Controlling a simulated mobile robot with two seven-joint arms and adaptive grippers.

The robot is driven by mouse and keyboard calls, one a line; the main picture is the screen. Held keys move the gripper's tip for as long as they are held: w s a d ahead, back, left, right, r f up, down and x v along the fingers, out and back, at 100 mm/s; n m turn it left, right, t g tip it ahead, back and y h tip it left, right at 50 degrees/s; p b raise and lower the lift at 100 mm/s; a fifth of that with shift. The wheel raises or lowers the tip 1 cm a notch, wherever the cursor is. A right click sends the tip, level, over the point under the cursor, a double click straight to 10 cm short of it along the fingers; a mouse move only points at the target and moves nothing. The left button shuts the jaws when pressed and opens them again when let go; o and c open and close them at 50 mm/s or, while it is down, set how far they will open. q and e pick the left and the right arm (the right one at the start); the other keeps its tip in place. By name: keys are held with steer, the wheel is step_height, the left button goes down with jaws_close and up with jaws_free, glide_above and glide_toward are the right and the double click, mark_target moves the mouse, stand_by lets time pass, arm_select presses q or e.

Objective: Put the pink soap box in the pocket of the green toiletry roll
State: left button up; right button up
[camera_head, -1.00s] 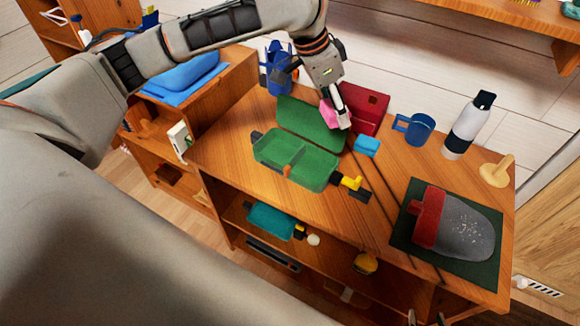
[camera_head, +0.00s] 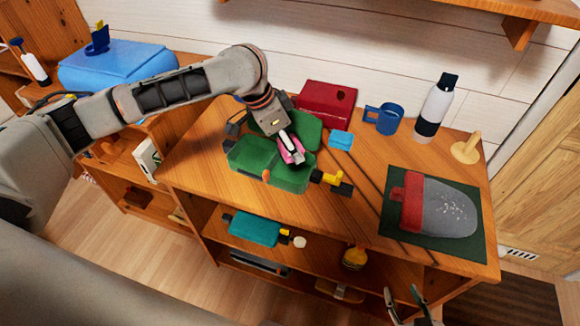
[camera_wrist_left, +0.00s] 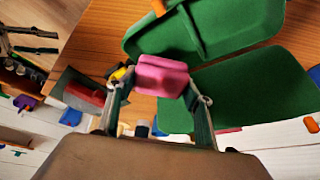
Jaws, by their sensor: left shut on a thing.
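The pink soap box (camera_head: 297,157) is between the fingers of my left gripper (camera_head: 291,154), which is shut on it. It fills the gap between the fingertips in the left wrist view (camera_wrist_left: 162,76). The green toiletry roll (camera_head: 252,160) lies unfolded on the wooden table, with a divided pocket side nearer me and a flat flap behind. In the head view the soap box is over the right part of the roll; whether it touches is unclear. The left wrist view shows the pocket compartments (camera_wrist_left: 228,25) just beyond the box. My right gripper (camera_head: 408,298) is open and empty at the bottom.
A light-blue block (camera_head: 341,139), a dark red box (camera_head: 326,101), a blue mug (camera_head: 384,118) and a bottle (camera_head: 436,108) stand behind and to the right. A red and grey pouch (camera_head: 441,205) lies on a dark green mat (camera_head: 468,250). Shelves are below.

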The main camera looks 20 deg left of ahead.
mark_target(281, 151)
arm_select(q)
step_height(281, 151, down, 8)
steer(key=shift+f+b, duration=0.2)
steer(key=shift+b, duration=0.45)
arm_select(e)
step_height(281, 151, down, 2)
steer(key=shift+s+d+f, duration=0.1)
steer(key=shift+d, duration=0.05)
arm_select(q)
steer(key=o, duration=0.9)
arm_select(e)
steer(key=shift+r, duration=0.3)
arm_select(q)
steer(key=p+v, duration=0.2)
steer(key=v, duration=1)
steer(key=shift+r, duration=0.1)
arm_select(e)
steer(key=shift+r, duration=0.9)
